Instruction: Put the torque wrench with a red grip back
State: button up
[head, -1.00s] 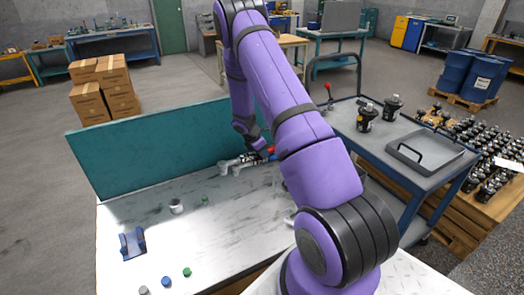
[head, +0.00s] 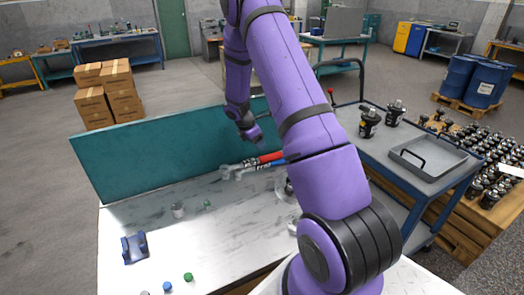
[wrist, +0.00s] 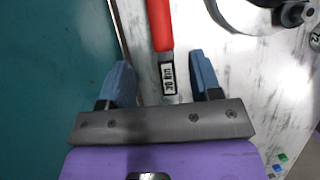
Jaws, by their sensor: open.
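The torque wrench with the red grip (head: 268,158) lies at the back of the grey-white bench, near the teal panel. In the wrist view its red grip (wrist: 160,24) runs up between my fingers, with a black-and-white label and a metal part below it. My gripper (wrist: 162,78) is open, its two blue fingers on either side of the wrench in that view, with gaps to both. In the head view my gripper (head: 250,135) is above the wrench, apart from it.
The teal panel (head: 170,145) stands along the bench's back edge. A blue cradle (head: 134,247) and small coloured caps are at the front left. A round metal part (wrist: 250,12) lies right of the wrench in the wrist view. A blue cart (head: 400,185) stands right. The bench's left middle is mostly clear.

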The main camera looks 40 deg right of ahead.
jog(key=s+a+r+m+t, duration=0.1)
jog(key=s+a+r+m, duration=0.15)
jog(key=a+r, duration=0.45)
jog(key=s+a+r+m+t+y, duration=0.15)
jog(key=s+a+r, duration=0.25)
jog(key=r, duration=0.7)
jog(key=s+a+r+m+t, duration=0.1)
jog(key=s+a+r+m, duration=0.3)
jog(key=r, duration=0.5)
jog(key=s+a+r+m+t+y, duration=0.1)
jog(key=s+a+r+m, duration=0.2)
jog(key=s+a, duration=0.4)
jog(key=s+a+r+m+t+y, duration=0.2)
jog(key=s+a+r, duration=0.3)
jog(key=s, duration=0.9)
jog(key=a+m, duration=0.1)
jog(key=a, duration=0.1)
jog(key=shift+s+a+r+m, duration=0.3)
jog(key=shift+m, duration=0.1)
jog(key=shift+w, duration=0.1)
jog(key=shift+c, duration=0.2)
